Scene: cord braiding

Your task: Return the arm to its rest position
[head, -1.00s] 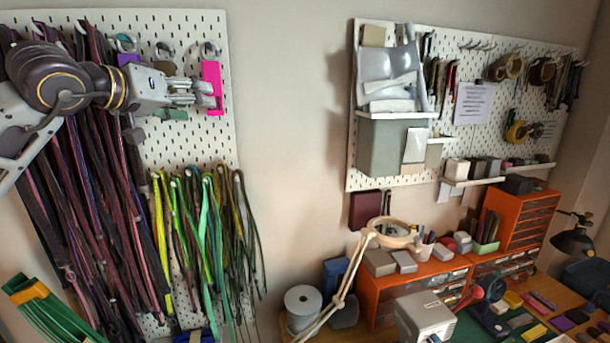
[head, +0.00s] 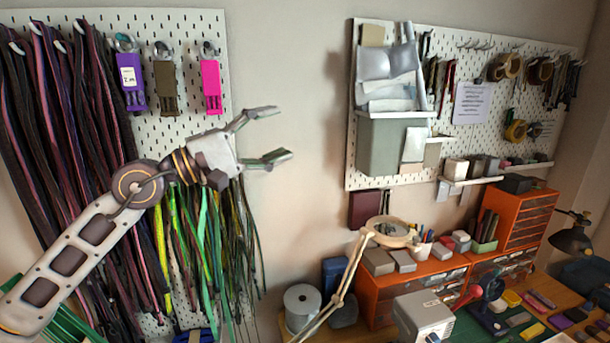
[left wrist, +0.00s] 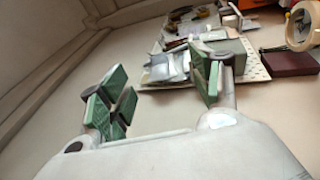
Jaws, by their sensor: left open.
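My left gripper (head: 272,137) is open and empty in the head view, with its fingers spread toward the right. It is in front of the bare wall, just right of the left pegboard. In the left wrist view its green-padded fingers (left wrist: 165,98) stand wide apart with nothing between them. My left arm (head: 75,255) reaches up from the lower left, in front of the hanging dark cords. My right gripper does not show.
Purple (head: 131,84), brown (head: 166,84) and pink (head: 211,84) tools hang on the left pegboard (head: 190,22). Dark cords (head: 75,130) and green cords (head: 205,225) hang below and beside them. A magnifier lamp (head: 393,231) stands by the orange drawers (head: 525,218). The middle wall is clear.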

